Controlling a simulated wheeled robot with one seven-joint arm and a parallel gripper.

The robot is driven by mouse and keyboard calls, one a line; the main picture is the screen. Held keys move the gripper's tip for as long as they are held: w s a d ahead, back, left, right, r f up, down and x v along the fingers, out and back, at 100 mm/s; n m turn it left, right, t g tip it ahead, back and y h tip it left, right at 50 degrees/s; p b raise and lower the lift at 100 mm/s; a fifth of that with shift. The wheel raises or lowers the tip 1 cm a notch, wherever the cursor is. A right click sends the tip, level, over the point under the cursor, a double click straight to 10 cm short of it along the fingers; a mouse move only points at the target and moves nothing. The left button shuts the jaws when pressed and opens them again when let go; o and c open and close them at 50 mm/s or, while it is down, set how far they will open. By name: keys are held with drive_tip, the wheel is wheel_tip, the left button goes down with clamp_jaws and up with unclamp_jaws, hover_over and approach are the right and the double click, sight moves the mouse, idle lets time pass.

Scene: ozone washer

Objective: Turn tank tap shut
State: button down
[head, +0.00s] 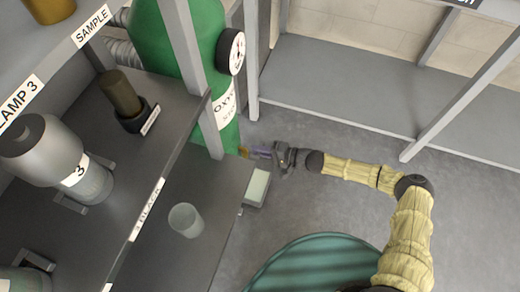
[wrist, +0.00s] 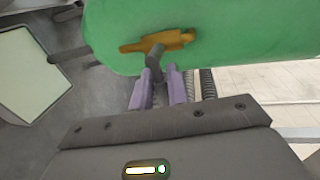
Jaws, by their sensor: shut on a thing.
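The green tank (head: 185,45) stands behind the shelf post in the head view, with a round white gauge (head: 231,52) on its side. In the wrist view the tank's green surface (wrist: 240,40) fills the top. A yellow-brown tap fitting (wrist: 158,42) lies against it, with a dark stem (wrist: 154,66) coming down from it. My gripper (wrist: 160,78) has its two purple fingers shut on the lower end of this dark stem. In the head view my gripper (head: 262,153) is low beside the tank, and the tap is mostly too small to make out.
A pale-topped box (head: 257,187) sits close below my gripper at the bench edge. A clear cup (head: 185,220) stands on the bench. A shelf post (head: 190,75) rises in front of the tank. An empty grey shelf (head: 340,85) is at the back; floor to the right is clear.

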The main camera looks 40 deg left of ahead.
idle(0.4)
drive_tip(key=c, duration=1.4)
unclamp_jaws()
drive_tip(key=shift+c, duration=0.2)
drive_tip(key=shift+d, duration=0.15)
drive_tip(key=p+v, duration=0.4)
drive_tip(key=v, duration=1.3)
drive_tip(key=b+x, duration=0.3)
drive_tip(key=x, duration=1.3)
drive_tip(key=shift+s+a+b, duration=0.1)
drive_tip(key=shift+a+b, duration=0.25)
drive_tip(key=shift+b, duration=0.05)
